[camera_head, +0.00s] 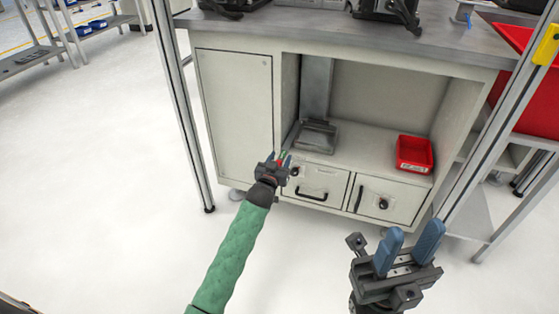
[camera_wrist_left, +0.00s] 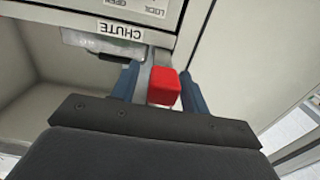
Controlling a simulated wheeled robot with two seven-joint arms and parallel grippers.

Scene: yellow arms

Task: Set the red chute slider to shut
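The red chute slider (camera_wrist_left: 164,86) is a small red block on a grey rail, seen in the left wrist view below an upside-down "CHUTE" label (camera_wrist_left: 121,32). My left gripper (camera_wrist_left: 158,84) has its two blue fingers on either side of the slider, with a gap showing on the left of the block; the right finger is close, and I cannot tell if it touches. In the head view my left gripper (camera_head: 279,158) is at the cabinet front and hides the slider's rail. My right gripper (camera_head: 408,249) is open and empty, above the floor at the lower right.
An upright metal post (camera_head: 180,100) stands left.

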